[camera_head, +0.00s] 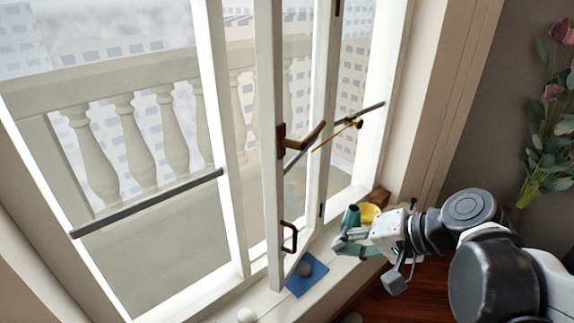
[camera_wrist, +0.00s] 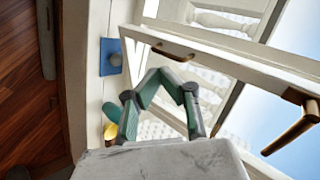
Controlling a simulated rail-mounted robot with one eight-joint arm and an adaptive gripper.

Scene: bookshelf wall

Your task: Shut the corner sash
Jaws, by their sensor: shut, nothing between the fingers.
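The corner sash (camera_head: 268,120) is a white-framed window panel. It stands open, swung inward over the sill. It bears a brown lever handle (camera_head: 300,138) and a smaller brown pull (camera_head: 289,237) lower down. The wrist view shows the sash frame (camera_wrist: 235,62) crossing the top, with the pull (camera_wrist: 172,52) just beyond my fingers and the lever (camera_wrist: 292,122) at right. My gripper (camera_head: 340,243) is shut and empty, low and to the right of the sash in the head view. Its green fingers (camera_wrist: 165,75) show in the wrist view; I see no clear contact with the sash.
On the sill lie a blue mat (camera_head: 304,284) with a grey roundish object (camera_head: 304,269), a teal object (camera_head: 351,216), a yellow object (camera_head: 369,212) and a brown block (camera_head: 380,196). A grey bar (camera_head: 150,202) crosses the left window. Pink flowers (camera_head: 553,92) stand at far right.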

